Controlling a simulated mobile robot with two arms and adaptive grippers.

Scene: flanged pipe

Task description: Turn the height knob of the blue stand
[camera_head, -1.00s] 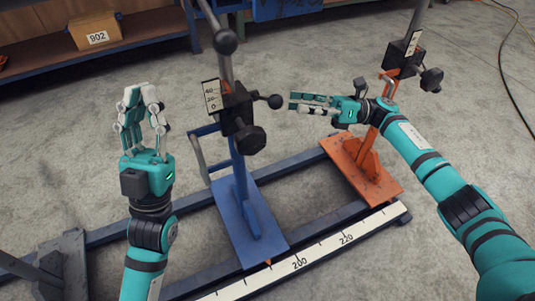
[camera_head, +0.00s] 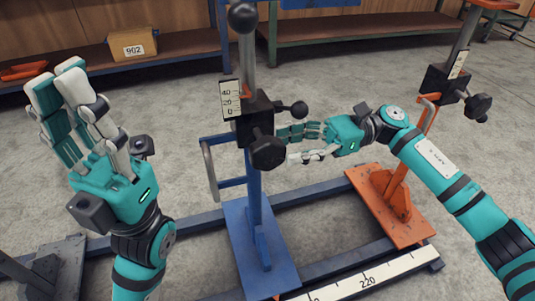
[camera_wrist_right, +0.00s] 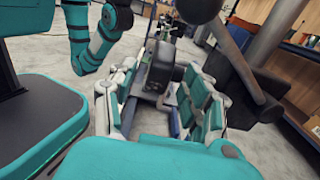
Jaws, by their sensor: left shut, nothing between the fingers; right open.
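The blue stand (camera_head: 262,235) is upright in the middle of the head view. Its black clamp block carries a large dark knob (camera_head: 268,152) at the front and a small ball-ended lever (camera_head: 298,108) on the right. My right gripper (camera_head: 286,145) is open, its fingers pointing left at the large knob from close by on its right. In the right wrist view the dark knob (camera_wrist_right: 160,66) shows between the spread fingers (camera_wrist_right: 160,100); contact cannot be told. My left gripper (camera_head: 57,82) is shut and empty, raised at the far left, away from the stand.
A white scale plate (camera_head: 231,99) sits on the clamp. An orange stand (camera_head: 390,205) with its own knob (camera_head: 478,107) is at the right, behind my right forearm. A ruler rail (camera_head: 370,280) runs along the front. A shelf with box 902 (camera_head: 133,45) is behind.

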